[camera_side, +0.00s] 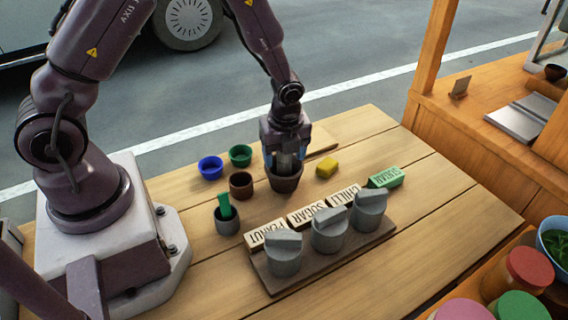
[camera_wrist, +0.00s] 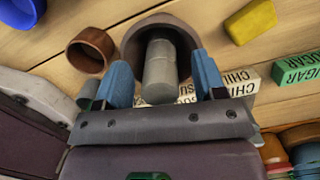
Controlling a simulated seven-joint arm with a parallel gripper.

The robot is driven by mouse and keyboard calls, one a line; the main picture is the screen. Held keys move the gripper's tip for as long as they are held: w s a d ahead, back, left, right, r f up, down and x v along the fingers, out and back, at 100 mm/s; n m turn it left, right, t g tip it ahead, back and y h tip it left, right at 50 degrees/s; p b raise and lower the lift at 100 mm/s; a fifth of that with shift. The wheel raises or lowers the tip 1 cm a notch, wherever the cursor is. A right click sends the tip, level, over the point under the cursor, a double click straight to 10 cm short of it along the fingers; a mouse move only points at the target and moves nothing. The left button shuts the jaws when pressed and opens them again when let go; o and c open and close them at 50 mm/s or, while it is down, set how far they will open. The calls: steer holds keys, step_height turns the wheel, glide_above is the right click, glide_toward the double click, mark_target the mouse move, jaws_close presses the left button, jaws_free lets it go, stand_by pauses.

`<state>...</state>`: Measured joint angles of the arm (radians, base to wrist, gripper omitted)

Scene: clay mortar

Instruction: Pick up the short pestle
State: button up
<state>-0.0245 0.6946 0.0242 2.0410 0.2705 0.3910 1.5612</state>
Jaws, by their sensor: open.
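The brown clay mortar (camera_side: 284,182) stands on the wooden table below my gripper (camera_side: 286,158). The short grey pestle (camera_wrist: 160,62) stands inside the mortar, with its upper end sticking up toward my gripper. In the wrist view, the mortar (camera_wrist: 133,40) surrounds the pestle. My gripper's blue fingers (camera_wrist: 163,72) are open, one on each side of the pestle, pointing down at the mortar. In the side view, my gripper partly hides the pestle.
Left of the mortar are a small brown cup (camera_side: 241,186), blue cup (camera_side: 210,168), green cup (camera_side: 240,155) and grey cup (camera_side: 228,222) holding something green. A yellow block (camera_side: 326,168) lies right.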

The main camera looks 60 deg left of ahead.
steer(key=shift+f, duration=0.25)
steer(key=c, duration=1)
steer(key=shift+r, duration=0.1)
